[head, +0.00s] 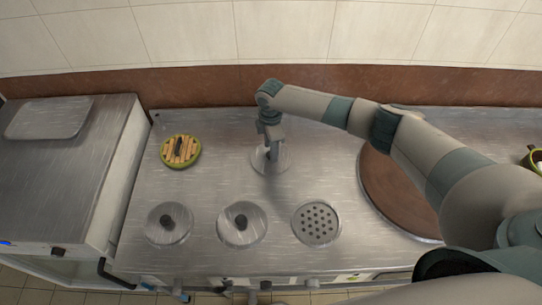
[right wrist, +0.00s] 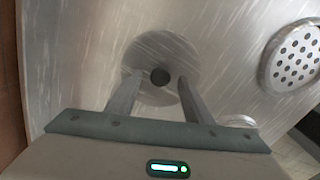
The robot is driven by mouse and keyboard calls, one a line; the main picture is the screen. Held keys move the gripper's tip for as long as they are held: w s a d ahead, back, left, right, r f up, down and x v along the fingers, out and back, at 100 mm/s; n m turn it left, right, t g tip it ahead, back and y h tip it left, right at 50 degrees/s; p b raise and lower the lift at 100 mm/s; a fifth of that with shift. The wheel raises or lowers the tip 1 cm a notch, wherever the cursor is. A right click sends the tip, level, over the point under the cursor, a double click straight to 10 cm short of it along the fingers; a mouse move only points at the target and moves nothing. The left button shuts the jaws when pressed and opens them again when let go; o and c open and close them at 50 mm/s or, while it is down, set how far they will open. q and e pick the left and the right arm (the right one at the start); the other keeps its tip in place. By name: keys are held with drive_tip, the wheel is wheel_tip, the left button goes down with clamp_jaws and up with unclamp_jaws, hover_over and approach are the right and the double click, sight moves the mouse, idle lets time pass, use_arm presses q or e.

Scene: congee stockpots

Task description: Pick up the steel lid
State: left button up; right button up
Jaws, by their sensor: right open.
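A round steel lid (head: 257,162) with a dark knob sits on the steel counter at the back, partly hidden under my right gripper. My right gripper (head: 271,155) points down over this lid and is open. In the right wrist view the same lid (right wrist: 160,50) lies beneath the gripper (right wrist: 159,77), its dark knob (right wrist: 160,76) showing between the two spread fingers. Whether the fingertips are level with the knob is hard to tell. Two similar steel lids with dark knobs, one at the left (head: 168,236) and one in the middle (head: 242,236), sit in the front row. My left gripper is out of view.
A perforated steel disc (head: 316,223) is at the front right of these lids. A green-rimmed wooden-slatted lid (head: 181,151) is at the back left. A large brown round surface (head: 390,190) lies under my right arm. A tiled wall (head: 200,35) stands behind the counter (head: 215,185).

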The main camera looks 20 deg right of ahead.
drive_tip(key=shift+f, duration=0.9)
drive_tip(key=c, duration=1.1)
drive_tip(key=shift+r, duration=0.15)
drive_tip(key=shift+r, duration=0.5)
wheel_tip(320, 180, up, 2)
drive_tip(key=shift+r+b, duration=0.15)
drive_tip(key=shift+b, duration=0.6)
drive_tip(key=s+d+r+b, duration=0.1)
drive_tip(key=s+d+r, duration=0.1)
drive_tip(key=s, duration=0.1)
drive_tip(key=s+d+r+b, duration=0.1)
drive_tip(key=s+d+r, duration=0.1)
drive_tip(key=s+r, duration=0.1)
drive_tip(key=s+d+r, duration=0.2)
drive_tip(key=s+d, duration=0.1)
drive_tip(key=shift+s+r+b, duration=0.2)
drive_tip(key=shift+r+b, duration=0.05)
drive_tip(key=shift+b, duration=0.15)
